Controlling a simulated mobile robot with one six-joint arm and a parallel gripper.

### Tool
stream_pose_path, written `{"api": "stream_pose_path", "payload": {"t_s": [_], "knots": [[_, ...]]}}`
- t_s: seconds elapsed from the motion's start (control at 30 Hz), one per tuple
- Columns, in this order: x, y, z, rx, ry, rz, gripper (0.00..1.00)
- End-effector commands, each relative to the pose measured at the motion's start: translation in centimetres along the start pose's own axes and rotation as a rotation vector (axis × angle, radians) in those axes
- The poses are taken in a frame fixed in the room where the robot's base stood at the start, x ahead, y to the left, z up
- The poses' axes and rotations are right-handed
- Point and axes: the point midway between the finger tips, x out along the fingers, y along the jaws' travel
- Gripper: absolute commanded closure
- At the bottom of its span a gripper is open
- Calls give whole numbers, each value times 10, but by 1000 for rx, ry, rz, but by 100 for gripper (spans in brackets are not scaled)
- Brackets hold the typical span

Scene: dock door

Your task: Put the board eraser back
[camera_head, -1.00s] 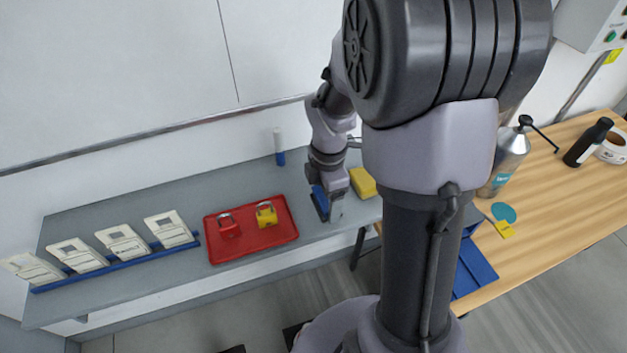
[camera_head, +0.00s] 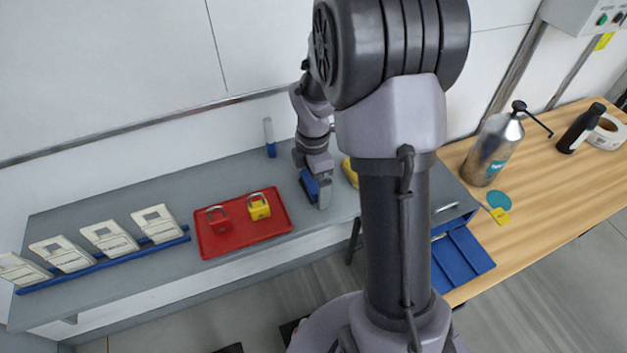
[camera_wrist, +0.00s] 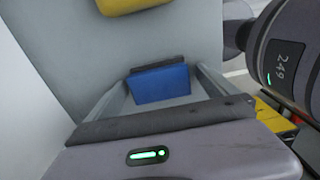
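The board eraser (camera_head: 309,185) is a blue block with a dark grey strip along one side. In the wrist view the eraser (camera_wrist: 161,84) sits between the two pale fingertips of my gripper (camera_wrist: 161,80), which appear to press on its two ends. In the head view my gripper (camera_head: 318,192) is low over the grey bench, right of the red tray. My wrist hides part of the eraser there. I cannot tell whether the eraser touches the bench.
The grey bench (camera_head: 120,190) carries a red tray (camera_head: 226,246) with a red padlock and a yellow padlock, and several pale cards in a blue rack. A white-and-blue cylinder (camera_head: 269,138) stands behind. A yellow block (camera_head: 349,172) is close right of my gripper. The wooden table (camera_head: 540,190) holds a bottle.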

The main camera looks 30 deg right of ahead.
Motion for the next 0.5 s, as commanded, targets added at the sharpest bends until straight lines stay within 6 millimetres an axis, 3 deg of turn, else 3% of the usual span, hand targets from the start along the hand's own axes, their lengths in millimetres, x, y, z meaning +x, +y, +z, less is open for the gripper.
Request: {"api": "stream_pose_path", "payload": {"t_s": [0.27,0.5], "knots": [[-8,0,0,0,0,2,3],[-75,1,0,0,-1,5,3]]}}
